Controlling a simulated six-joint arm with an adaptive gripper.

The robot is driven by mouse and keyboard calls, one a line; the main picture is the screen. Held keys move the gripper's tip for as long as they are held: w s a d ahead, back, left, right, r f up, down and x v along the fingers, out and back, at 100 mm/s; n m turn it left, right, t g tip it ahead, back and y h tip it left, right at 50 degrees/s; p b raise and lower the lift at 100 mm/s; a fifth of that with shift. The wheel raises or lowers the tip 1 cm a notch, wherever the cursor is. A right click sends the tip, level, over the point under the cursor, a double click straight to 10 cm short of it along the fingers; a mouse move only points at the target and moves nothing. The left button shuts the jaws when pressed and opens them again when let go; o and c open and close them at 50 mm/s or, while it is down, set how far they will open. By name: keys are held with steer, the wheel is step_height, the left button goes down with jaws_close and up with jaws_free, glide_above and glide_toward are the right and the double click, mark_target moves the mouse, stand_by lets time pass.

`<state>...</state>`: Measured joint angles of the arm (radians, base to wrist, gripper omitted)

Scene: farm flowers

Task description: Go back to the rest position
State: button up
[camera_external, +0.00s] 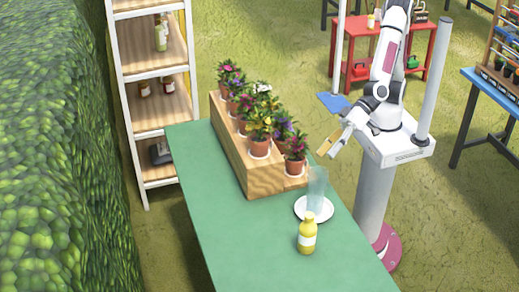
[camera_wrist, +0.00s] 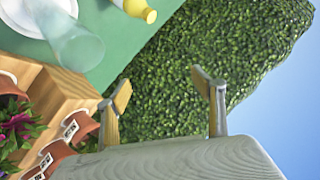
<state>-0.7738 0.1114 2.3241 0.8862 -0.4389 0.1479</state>
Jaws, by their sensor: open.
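My gripper (camera_external: 328,146) is open and empty, to the right of the potted flowers and above the floor side of the table edge. In the wrist view its two fingers (camera_wrist: 168,90) are spread, with only the hedge between them. A clear glass (camera_external: 317,188) stands on a white plate (camera_external: 312,214) on the green table (camera_external: 245,250). A yellow bottle (camera_external: 307,236) with a pale label stands in front of the plate. The glass also shows in the wrist view (camera_wrist: 72,42), and the bottle is partly cut off there (camera_wrist: 138,9).
Several potted flowers (camera_external: 259,146) stand on a stepped wooden stand (camera_external: 262,180), close to my gripper. A white shelf (camera_external: 161,127) with bottles is behind the table. A tall hedge (camera_external: 60,150) is at the left. A red table (camera_external: 411,48) and a blue table (camera_external: 492,82) stand at the back right.

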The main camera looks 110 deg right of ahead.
steer(key=s+d+r+n+g, duration=0.1)
steer(key=s+d+r+n, duration=0.15)
steer(key=d, duration=0.45)
steer(key=s+d+r+n+g, duration=0.1)
steer(key=s+d+r, duration=0.25)
steer(key=d, duration=0.25)
steer(key=s+d+f+n+g+h, duration=0.1)
steer(key=s+d+f+g+h, duration=0.1)
steer(key=s+d, duration=1.4)
steer(key=d+g+h, duration=0.1)
steer(key=d+h, duration=0.1)
steer(key=shift+s+d, duration=0.2)
steer(key=shift+d, duration=0.1)
